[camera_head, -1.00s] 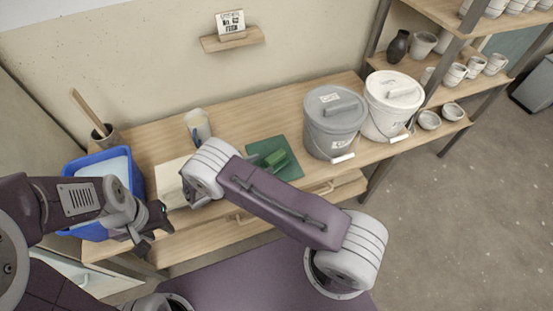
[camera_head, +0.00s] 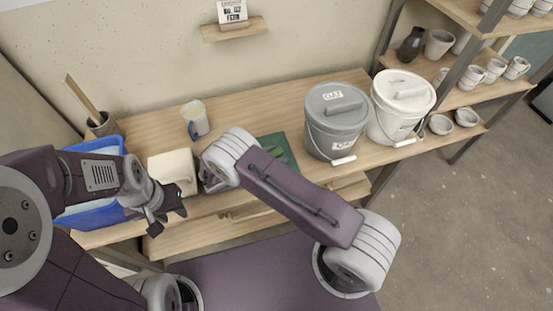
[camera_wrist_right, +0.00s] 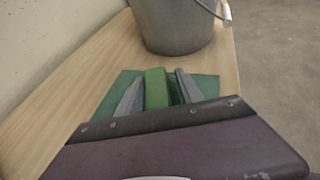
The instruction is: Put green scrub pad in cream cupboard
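The green scrub pad (camera_wrist_right: 157,88) is a bright green block on a darker green mat (camera_wrist_right: 207,86). In the head view the mat (camera_head: 267,140) is on the bench, partly covered by my right arm. My right gripper (camera_wrist_right: 160,86) has its two grey fingers on either side of the pad, with a gap visible at the right finger; in the head view my arm hides its fingertips. My left gripper (camera_head: 170,214) is open and empty in front of the bench. A cream box-like piece (camera_head: 172,168) stands on the bench, perhaps the cream cupboard; its door state is unclear.
A blue bin (camera_head: 88,215) is at the left, partly behind my left arm, with a pot of wooden tools (camera_head: 103,124) behind it. A grey bucket (camera_head: 336,120) and a white bucket (camera_head: 400,105) stand right of the mat.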

